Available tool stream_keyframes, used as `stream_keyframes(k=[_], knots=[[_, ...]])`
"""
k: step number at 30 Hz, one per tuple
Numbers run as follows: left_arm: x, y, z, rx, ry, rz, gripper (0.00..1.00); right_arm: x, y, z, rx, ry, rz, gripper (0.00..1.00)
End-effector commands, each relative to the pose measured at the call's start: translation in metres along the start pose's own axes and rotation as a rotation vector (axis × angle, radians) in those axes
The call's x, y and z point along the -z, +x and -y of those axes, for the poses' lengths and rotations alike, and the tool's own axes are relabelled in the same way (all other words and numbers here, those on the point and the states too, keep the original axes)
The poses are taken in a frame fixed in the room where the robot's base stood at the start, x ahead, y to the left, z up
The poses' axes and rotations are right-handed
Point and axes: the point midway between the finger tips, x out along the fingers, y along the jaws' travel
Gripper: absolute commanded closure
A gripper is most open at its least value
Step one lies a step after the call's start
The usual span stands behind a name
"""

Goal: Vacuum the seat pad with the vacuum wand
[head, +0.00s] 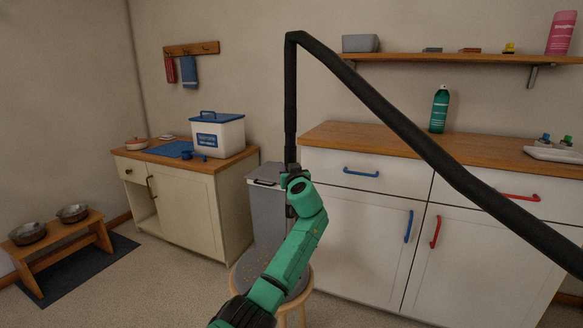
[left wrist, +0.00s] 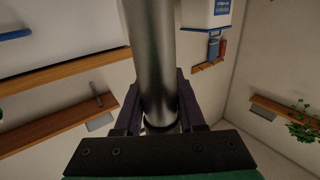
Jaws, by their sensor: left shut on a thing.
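The seat pad (head: 250,268) is a round grey pad with light crumbs on top of a wooden stool, partly hidden behind my left arm. My left gripper (head: 291,180) is above and behind the pad in the head view, shut on the vacuum wand. The wand shows as a grey metal tube (left wrist: 152,60) between the fingers in the left wrist view. A black hose (head: 291,95) rises from the gripper, bends, and runs down to the right. The wand's lower end is hidden behind my gripper and arm. My right gripper is not in view.
A grey bin (head: 266,205) stands close behind the stool. White cabinets (head: 345,235) are to the right, and a cream cabinet (head: 190,205) is at left. A low bench with bowls (head: 55,248) stands at far left. Floor between bench and stool is clear.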

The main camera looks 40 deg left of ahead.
Motion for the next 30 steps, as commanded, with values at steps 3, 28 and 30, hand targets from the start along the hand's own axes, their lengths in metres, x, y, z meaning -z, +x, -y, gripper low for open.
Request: stream_keyframes(k=[3, 28, 30], knots=[[0.003, -0.003, 0.013, 0.000, 0.000, -0.003, 1.00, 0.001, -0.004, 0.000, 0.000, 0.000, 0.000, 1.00], [0.002, -0.013, 0.068, 0.000, 0.001, -0.004, 1.00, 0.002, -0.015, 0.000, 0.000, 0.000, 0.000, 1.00], [0.002, -0.013, 0.068, 0.000, 0.001, -0.003, 1.00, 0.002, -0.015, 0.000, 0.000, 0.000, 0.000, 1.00]])
